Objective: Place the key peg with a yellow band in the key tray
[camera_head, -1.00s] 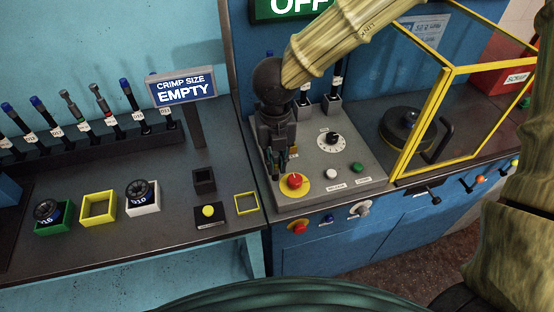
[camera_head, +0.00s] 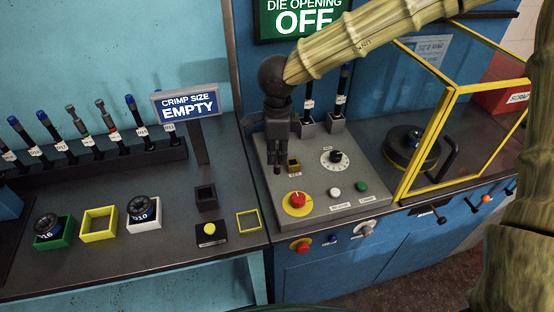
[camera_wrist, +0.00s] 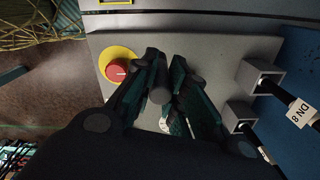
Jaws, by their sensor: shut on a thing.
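My gripper (camera_head: 278,168) is over the left part of the grey control panel, beside a small yellow-rimmed square socket (camera_head: 294,165). In the wrist view its dark green fingers (camera_wrist: 163,92) are closed around a grey cylindrical peg (camera_wrist: 159,88), seen nearly end-on. No yellow band shows on the peg, as the fingers hide much of it. A yellow-outlined square tray (camera_head: 248,220) lies flat and empty on the bench, left of the panel. A raised yellow box (camera_head: 98,223) stands farther left, empty. No label shows which is the key tray.
The panel carries a red button on yellow (camera_head: 296,201) and a dial (camera_head: 334,159). A yellow-framed guard (camera_head: 428,140) is at right.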

